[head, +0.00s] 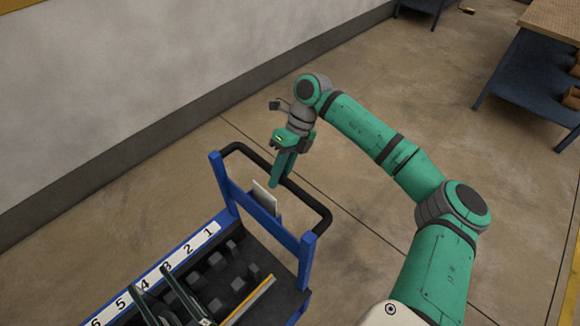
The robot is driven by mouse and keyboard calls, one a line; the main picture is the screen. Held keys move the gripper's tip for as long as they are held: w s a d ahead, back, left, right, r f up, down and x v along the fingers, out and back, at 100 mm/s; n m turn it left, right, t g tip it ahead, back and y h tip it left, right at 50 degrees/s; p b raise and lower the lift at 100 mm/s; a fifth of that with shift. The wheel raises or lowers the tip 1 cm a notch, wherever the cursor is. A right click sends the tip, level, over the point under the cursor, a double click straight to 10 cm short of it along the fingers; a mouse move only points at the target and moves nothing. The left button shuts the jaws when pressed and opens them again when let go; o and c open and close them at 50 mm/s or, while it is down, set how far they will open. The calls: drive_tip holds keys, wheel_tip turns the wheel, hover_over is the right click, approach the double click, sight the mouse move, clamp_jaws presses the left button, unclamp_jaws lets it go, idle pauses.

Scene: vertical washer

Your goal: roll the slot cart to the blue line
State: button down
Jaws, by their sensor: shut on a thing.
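The slot cart (235,198) is blue with a dark bed and stands at the lower left, partly cut off by the picture's bottom edge. A white strip numbered from 1 upward runs along its side. Its black handle bar (322,212) loops out from the blue end frame. My gripper (278,180) reaches down from above and is shut on the handle near its middle. The fingers hide that part of the bar. No blue line on the floor shows in this view.
A pale wall (130,85) with a dark base strip runs along the left. A workbench (530,70) with dark blue legs stands at the upper right. A yellow floor strip (568,280) shows at the right edge. The concrete floor (370,250) around the handle end is clear.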

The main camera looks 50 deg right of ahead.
drive_tip(key=shift+d, duration=1.15)
drive_tip(key=c, duration=1.4)
unclamp_jaws()
drive_tip(key=shift+o, duration=0.2)
drive_tip(key=v, duration=1)
drive_tip(key=shift+r, duration=0.1)
